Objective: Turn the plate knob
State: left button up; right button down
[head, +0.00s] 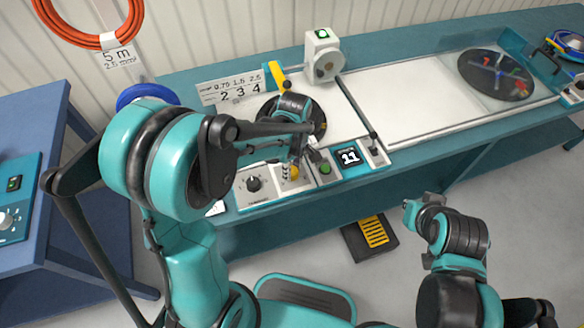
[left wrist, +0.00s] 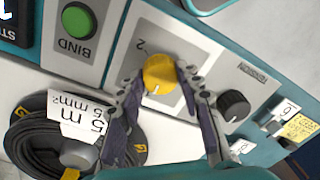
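A round yellow knob (left wrist: 160,74) sits on a light panel with a 1 and a 2 by it; I take it as the plate knob. In the head view the knob (head: 294,172) shows small beside my left gripper (head: 300,160). In the left wrist view my left gripper (left wrist: 160,78) has one fingertip on each side of the knob, both seeming to touch it. The knob's pointer is hard to read. My right gripper (head: 424,212) is away from the bench at the lower right; its fingers are too small to judge.
A black TENSION knob (left wrist: 233,105) and a green BIND button (left wrist: 78,20) flank the yellow knob. A cable coil (left wrist: 52,146) with a tag lies on the near plate. A second plate (head: 496,75) is at the far right.

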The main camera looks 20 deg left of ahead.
pick_arm(q)
jog(key=c, duration=0.4)
jog(key=shift+o, duration=0.2)
jog(key=shift+m, duration=0.4)
jog(key=m, duration=0.5)
jog(key=shift+m, duration=0.3)
jog(key=m, duration=1.1)
jog(key=shift+m+t+p, duration=0.3)
jog(key=m, duration=0.5)
jog(key=shift+s+m, duration=0.1)
jog(key=shift+m, duration=0.3)
